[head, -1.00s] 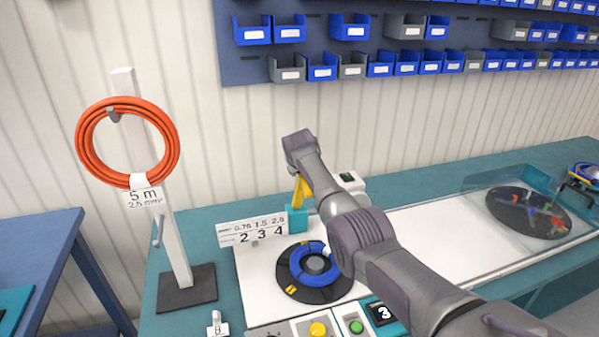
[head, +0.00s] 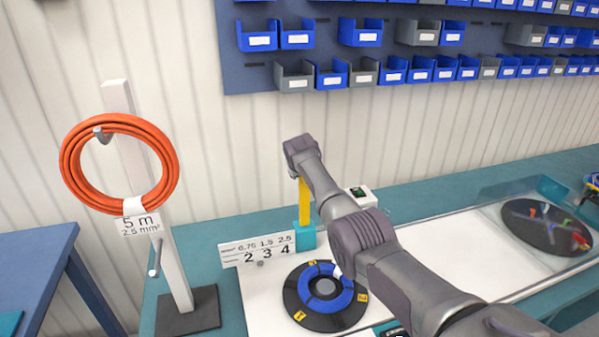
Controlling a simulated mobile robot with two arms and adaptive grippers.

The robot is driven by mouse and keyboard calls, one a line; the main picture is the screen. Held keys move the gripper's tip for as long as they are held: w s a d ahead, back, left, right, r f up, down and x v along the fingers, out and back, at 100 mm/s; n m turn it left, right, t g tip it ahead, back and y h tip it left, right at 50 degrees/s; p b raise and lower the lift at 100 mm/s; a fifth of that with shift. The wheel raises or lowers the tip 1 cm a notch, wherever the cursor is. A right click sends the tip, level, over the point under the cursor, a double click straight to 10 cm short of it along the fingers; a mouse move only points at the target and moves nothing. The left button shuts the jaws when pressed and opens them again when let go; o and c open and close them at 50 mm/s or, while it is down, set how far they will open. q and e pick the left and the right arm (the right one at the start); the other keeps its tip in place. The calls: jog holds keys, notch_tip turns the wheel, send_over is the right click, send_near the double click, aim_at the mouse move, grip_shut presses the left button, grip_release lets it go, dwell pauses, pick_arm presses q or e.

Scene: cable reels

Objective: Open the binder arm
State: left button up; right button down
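What looks like the binder arm is a yellow bar (head: 305,190) standing upright from a teal block (head: 306,238), behind the turntable. My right arm reaches in from the lower right, and its far end overlaps the top of the yellow bar in the picture. No gripper fingers show, so I cannot tell whether anything touches the bar. A blue cable coil (head: 317,270) lies on the black round turntable (head: 297,308), with a white piece at its right edge, partly behind my arm. My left gripper is not in view.
An orange cable coil (head: 72,180) hangs on a white stand at the left. A number plate (head: 240,253) stands left of the teal block. A small white box with a green display (head: 361,196) is behind my arm. A clear-covered dark disc (head: 530,232) is at the right.

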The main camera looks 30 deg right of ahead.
jog(key=shift+f, duration=0.2)
jog(key=c, duration=0.9)
grip_release()
jog(key=shift+w+f, duration=0.1)
jog(key=shift+o, duration=0.2)
jog(key=shift+r, duration=0.25)
jog(key=shift+s+a+r, duration=0.25)
jog(key=shift+s+r, duration=0.15)
jog(key=shift+r, duration=0.05)
jog(key=v, duration=1)
jog(key=shift+s, duration=0.2)
jog(key=shift+a, duration=0.15)
